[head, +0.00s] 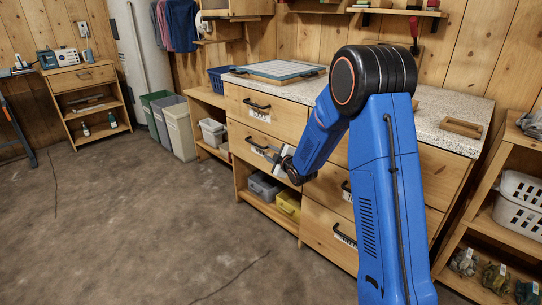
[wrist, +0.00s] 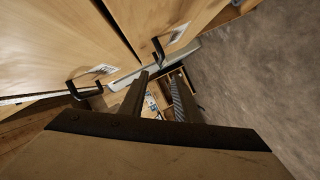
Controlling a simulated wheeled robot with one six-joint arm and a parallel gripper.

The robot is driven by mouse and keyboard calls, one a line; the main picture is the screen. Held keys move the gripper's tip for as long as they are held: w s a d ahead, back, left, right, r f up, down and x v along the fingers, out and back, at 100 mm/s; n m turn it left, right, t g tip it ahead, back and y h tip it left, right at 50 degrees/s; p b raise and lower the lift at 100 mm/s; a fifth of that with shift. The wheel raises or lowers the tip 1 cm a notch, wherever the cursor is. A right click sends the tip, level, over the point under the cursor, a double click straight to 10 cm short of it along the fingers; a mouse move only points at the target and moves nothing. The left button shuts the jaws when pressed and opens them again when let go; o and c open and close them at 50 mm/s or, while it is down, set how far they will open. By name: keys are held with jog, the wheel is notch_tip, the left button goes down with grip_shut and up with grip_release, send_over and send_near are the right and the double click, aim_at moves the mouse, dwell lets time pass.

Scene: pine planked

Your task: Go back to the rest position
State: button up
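My blue arm reaches from the right of the head view down and left to the wooden counter's drawer fronts. My gripper (head: 273,155) is in front of the lower left drawer (head: 258,148), close to its dark handle (head: 255,144). In the wrist view my gripper (wrist: 160,76) has its two dark fingers apart, with nothing held between them. A dark handle (wrist: 159,50) shows just past the left finger's tip. I cannot tell whether the finger touches it. Another handle (wrist: 84,88) is further left. Whether the drawer is fully closed is unclear.
A shelf with a white basket (head: 519,203) stands at right. Bins (head: 178,130) stand beyond the counter's left end. The floor (head: 130,220) at left is clear.

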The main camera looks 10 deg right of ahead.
dwell(0.3)
jog(key=s+d+r+m+g+h, duration=0.1)
jog(key=s+d+r+m+g, duration=0.2)
jog(key=s, duration=0.5)
jog(key=s+d+r+m+h, duration=0.2)
jog(key=s+r, duration=0.4)
jog(key=s, duration=0.2)
jog(key=s+d+r+m+g+h, duration=0.1)
jog(key=s+d+r+m+g, duration=0.2)
jog(key=s, duration=0.5)
jog(key=s+m+g, duration=0.4)
jog(key=s+m, duration=0.2)
jog(key=s, duration=2.9)
jog(key=shift+s+f+m, duration=0.15)
jog(key=shift+s+m, duration=0.1)
jog(key=shift+m, duration=0.15)
jog(key=shift+d, duration=0.1)
